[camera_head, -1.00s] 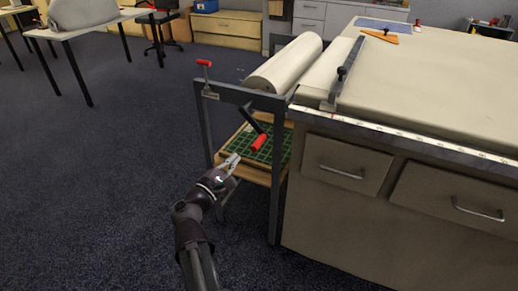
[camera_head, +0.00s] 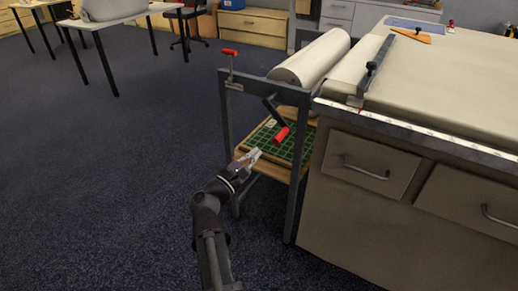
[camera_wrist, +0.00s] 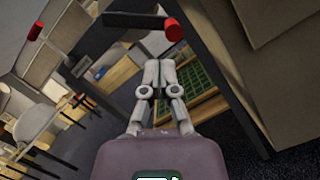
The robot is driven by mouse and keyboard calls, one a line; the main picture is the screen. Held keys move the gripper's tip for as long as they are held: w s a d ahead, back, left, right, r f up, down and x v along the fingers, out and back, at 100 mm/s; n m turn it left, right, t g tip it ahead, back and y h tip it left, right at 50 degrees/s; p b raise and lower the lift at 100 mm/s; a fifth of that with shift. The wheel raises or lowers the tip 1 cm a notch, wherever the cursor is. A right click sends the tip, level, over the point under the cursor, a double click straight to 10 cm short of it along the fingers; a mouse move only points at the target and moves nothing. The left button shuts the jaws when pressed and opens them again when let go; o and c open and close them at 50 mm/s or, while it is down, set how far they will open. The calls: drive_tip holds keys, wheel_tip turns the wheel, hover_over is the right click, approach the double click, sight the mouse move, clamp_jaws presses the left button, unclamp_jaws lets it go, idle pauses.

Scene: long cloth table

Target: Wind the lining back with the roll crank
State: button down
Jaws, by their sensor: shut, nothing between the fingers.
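The roll crank shows as a dark arm with a red grip (camera_head: 281,135) on the near side of the roll stand (camera_head: 296,190). The grip hangs low, tilted down to the right. The pale lining roll (camera_head: 312,58) lies along the top of the stand, beside the table. My gripper (camera_head: 256,152) is shut and empty, just left of and below the red grip, apart from it. In the wrist view the red grip (camera_wrist: 174,30) is above the closed fingertips (camera_wrist: 159,62). A second red handle (camera_head: 229,52) stands on the stand's left corner post.
The cloth table (camera_head: 460,85) with drawers fills the right side. A metal bar (camera_head: 375,65) lies across its left end. A green grid mat (camera_head: 290,146) lies on the stand's wooden shelf. Open carpet (camera_head: 110,190) is to the left.

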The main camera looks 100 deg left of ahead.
sight(279, 137)
drive_tip(key=p+x, duration=0.1)
drive_tip(key=x, duration=0.7)
drive_tip(key=shift+a+r+p, duration=0.1)
drive_tip(key=shift+a+p, duration=0.15)
drive_tip(key=shift+p, duration=0.1)
drive_tip(key=shift+w+r+p, duration=0.55)
drive_tip(key=shift+r+p, duration=0.1)
drive_tip(key=shift+w+d+r+p, duration=0.2)
drive_tip(key=shift+w+r+p, duration=0.3)
drive_tip(key=shift+r+p, duration=0.25)
drive_tip(key=shift+w+r, duration=0.25)
drive_tip(key=shift+w, duration=0.1)
drive_tip(key=shift+r+n+p, duration=0.2)
drive_tip(key=shift+n+p, duration=0.1)
drive_tip(key=shift+p, duration=0.05)
